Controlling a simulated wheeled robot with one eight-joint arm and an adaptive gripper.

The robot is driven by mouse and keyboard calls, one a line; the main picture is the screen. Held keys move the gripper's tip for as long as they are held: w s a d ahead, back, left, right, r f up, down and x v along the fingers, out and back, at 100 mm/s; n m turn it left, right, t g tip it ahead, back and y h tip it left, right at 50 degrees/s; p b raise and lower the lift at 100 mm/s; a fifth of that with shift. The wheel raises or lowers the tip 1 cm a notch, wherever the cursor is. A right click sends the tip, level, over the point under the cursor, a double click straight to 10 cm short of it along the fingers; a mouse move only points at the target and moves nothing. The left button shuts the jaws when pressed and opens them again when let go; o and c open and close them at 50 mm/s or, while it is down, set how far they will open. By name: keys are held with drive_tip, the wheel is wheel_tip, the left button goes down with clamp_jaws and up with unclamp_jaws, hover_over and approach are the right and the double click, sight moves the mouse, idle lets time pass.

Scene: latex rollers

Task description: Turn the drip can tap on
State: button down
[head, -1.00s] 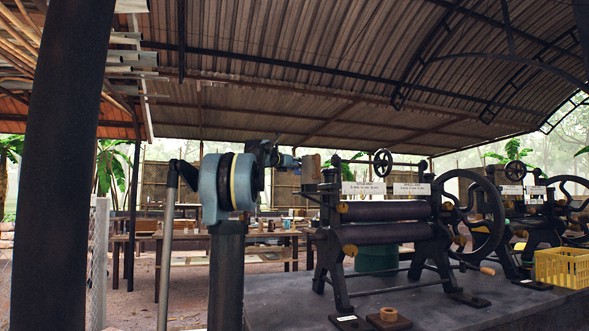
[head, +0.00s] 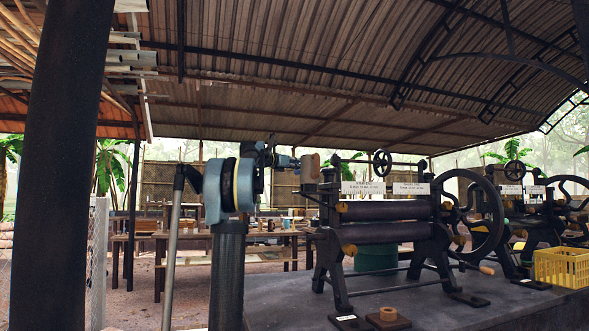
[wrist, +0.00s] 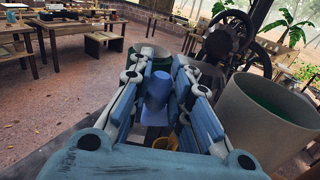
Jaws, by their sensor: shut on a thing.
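The drip can appears to be the pale beige can (head: 310,168) at the left end of the roller machine in the head view. In the wrist view a large beige can (wrist: 262,128) with a green inside stands close on the right of my fingers. My gripper (wrist: 158,68) is shut on a blue rounded piece (wrist: 158,86) between its fingers; I cannot tell whether this is the tap. In the head view my gripper (head: 292,162) reaches the left side of the can. The tap is not clearly visible, and no flow shows.
The roller machine (head: 390,222) stands on a dark platform (head: 420,305), with a large handwheel (head: 488,212) at its right. A yellow crate (head: 562,266) sits at the right edge. Wooden tables (head: 270,238) stand behind. A dark post (head: 62,165) blocks the left side.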

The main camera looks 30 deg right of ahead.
drive_tip(key=c, duration=1.4)
unclamp_jaws()
drive_tip(key=shift+c, duration=0.2)
drive_tip(key=shift+a, duration=0.15)
drive_tip(key=v, duration=1.1)
drive_tip(key=shift+a, duration=0.45)
drive_tip(key=shift+f, duration=0.1)
drive_tip(key=s+a+f+m+y, duration=0.5)
drive_tip(key=s+a+f, duration=0.8)
drive_tip(key=f, duration=0.9)
drive_tip(key=s+a+f+m+g+y, duration=0.1)
drive_tip(key=s+a+f+m+y, duration=0.5)
drive_tip(key=f, duration=1.7)
drive_tip(key=s+a+f+m+g+y, duration=0.1)
drive_tip(key=s+a+f+m+y, duration=0.5)
drive_tip(key=s+a+f, duration=1.4)
wheel_tip(320, 180, down, 3)
drive_tip(key=a+m, duration=0.2)
drive_tip(key=m, duration=0.1)
drive_tip(key=shift+s+r+m, duration=0.2)
drive_tip(key=shift+s+m, duration=0.1)
drive_tip(key=shift+m, duration=0.1)
